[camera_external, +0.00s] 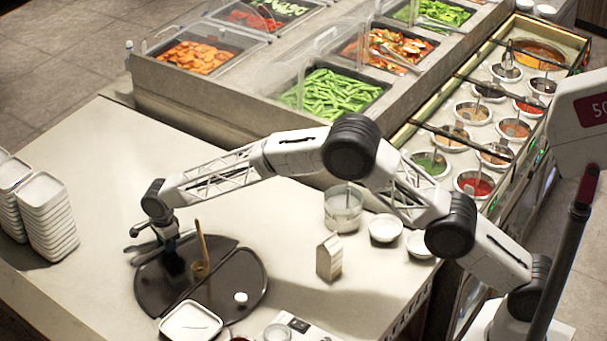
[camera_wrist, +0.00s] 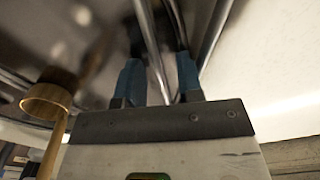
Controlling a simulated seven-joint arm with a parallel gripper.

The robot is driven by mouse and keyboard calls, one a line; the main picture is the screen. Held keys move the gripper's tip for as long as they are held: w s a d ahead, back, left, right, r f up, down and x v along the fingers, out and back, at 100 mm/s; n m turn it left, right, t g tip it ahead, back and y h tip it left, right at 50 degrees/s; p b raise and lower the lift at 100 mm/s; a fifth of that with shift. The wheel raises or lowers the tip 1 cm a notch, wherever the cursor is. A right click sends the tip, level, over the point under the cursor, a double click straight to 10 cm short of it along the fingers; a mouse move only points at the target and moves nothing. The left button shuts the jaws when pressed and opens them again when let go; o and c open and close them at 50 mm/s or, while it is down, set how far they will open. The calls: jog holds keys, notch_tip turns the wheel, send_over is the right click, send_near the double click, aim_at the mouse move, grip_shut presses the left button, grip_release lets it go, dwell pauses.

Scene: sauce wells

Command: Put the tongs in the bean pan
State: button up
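My gripper (camera_external: 168,243) is low over the black round tray (camera_external: 228,277) on the left counter. In the wrist view its two blue fingers (camera_wrist: 158,80) are apart. Silver metal rods, which look like the tongs (camera_wrist: 152,42), run beside and between the fingers. I cannot tell whether the fingers touch them. In the external view the tongs are mostly hidden at the gripper. The bean pan (camera_external: 383,88), full of green beans, is set in the buffet counter at upper middle, far from my gripper. A clear cover stands at its left side.
A brass ladle (camera_external: 201,262) stands upright just right of my gripper; it also shows in the wrist view (camera_wrist: 46,102). A white square dish (camera_external: 191,322), a carton (camera_external: 329,258), a clear container (camera_external: 343,208) and stacked white bowls (camera_external: 48,215) stand around. Clear covers rise by the food pans.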

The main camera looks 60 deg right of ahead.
grip_shut()
jog(key=shift+r, duration=0.1)
notch_tip(320, 180, up, 10)
dwell(0.9)
dwell(0.6)
jog(key=d+f+n, duration=0.1)
jog(key=d+n, duration=0.2)
jog(key=d, duration=0.3)
jog(key=w+d+f+n, duration=0.1)
jog(key=d+n, duration=0.2)
jog(key=d, duration=0.3)
jog(key=w+d+f+n, duration=0.1)
jog(key=d+n, duration=0.3)
jog(key=d, duration=0.2)
jog(key=shift+w+d+f, duration=0.1)
jog(key=shift+f, duration=0.1)
jog(key=d+f+n, duration=0.1)
jog(key=d+n, duration=0.2)
jog(key=d, duration=0.3)
jog(key=s+d+f+n, duration=0.1)
jog(key=d+n, duration=0.3)
jog(key=d, duration=0.2)
jog(key=d+f+n, duration=0.1)
jog(key=d+n, duration=0.3)
jog(key=d, duration=0.3)
jog(key=shift+s+d+f, duration=0.1)
jog(key=shift+s+f, duration=0.1)
